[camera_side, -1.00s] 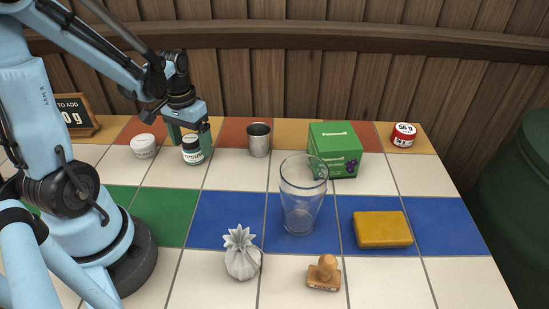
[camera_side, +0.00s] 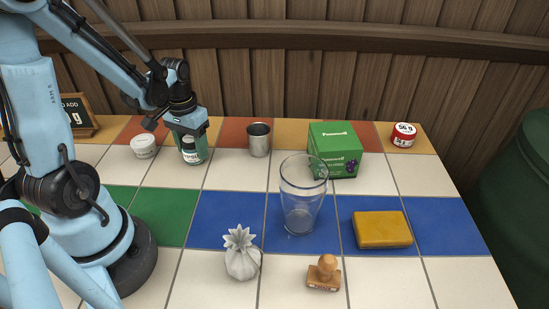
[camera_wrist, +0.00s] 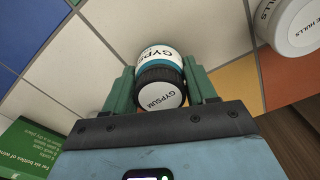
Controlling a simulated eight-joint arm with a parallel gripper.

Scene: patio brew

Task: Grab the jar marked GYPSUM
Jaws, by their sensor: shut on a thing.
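The jar marked GYPSUM (camera_wrist: 160,62) has a white and teal label and a black lid with a white disc reading GYPSUM. It stands upright on the tiles at the back left in the side view (camera_side: 191,156), partly hidden by a finger. My gripper (camera_wrist: 161,82) has its green fingers shut on the jar, one on each side. In the side view my gripper (camera_side: 190,147) points down over the jar from above.
A white jar (camera_side: 143,146) stands close to the left; its lid, reading HULLS, shows in the wrist view (camera_wrist: 291,22). A metal cup (camera_side: 259,140) stands to the right. A green box (camera_side: 334,150), a glass (camera_side: 301,205) and a yellow block (camera_side: 381,229) are farther right.

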